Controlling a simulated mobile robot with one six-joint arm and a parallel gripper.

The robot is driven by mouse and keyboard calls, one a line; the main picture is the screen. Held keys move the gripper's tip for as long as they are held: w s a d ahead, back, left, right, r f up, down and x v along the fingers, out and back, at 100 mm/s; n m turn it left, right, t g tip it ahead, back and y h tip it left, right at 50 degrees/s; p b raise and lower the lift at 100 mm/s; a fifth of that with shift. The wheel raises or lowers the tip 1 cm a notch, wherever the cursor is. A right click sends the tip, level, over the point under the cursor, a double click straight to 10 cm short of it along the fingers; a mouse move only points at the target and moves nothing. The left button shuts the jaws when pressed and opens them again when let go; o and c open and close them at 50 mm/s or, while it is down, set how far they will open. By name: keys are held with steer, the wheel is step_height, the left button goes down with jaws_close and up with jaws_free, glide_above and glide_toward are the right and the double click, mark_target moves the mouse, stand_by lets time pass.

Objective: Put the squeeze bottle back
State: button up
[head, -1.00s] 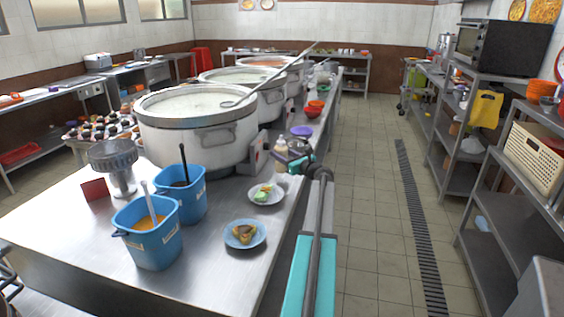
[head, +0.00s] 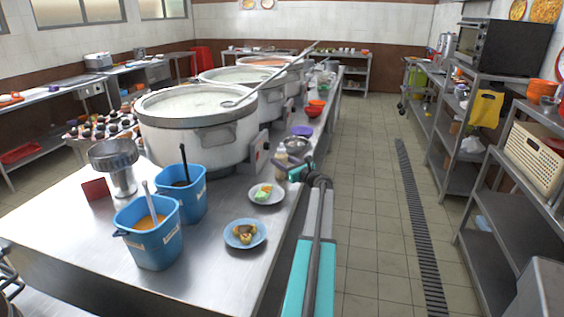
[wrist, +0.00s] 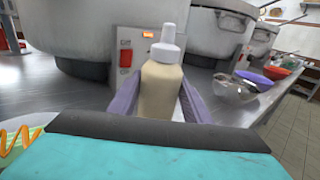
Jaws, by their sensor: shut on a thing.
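The squeeze bottle (wrist: 161,88) has a cream body and a white cap. In the wrist view it stands upright between the two purple fingers of my gripper (wrist: 160,105), which is shut on it. In the head view the bottle (head: 281,157) shows small and partly hidden, with my gripper (head: 283,165) around it near the right edge of the steel counter (head: 215,258). I cannot tell whether its base touches the counter.
Large stockpots (head: 200,125) stand behind. A plate with food (head: 266,193), a blue plate (head: 240,241) and two blue buckets (head: 150,232) are in front. A metal bowl (wrist: 230,89) and coloured bowls (wrist: 262,80) lie to the right. The floor aisle is clear.

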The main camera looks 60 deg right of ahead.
steer(key=o, duration=0.8)
steer(key=shift+r, duration=0.1)
steer(key=shift+b+v, duration=0.6)
steer(key=shift+v, duration=5.4)
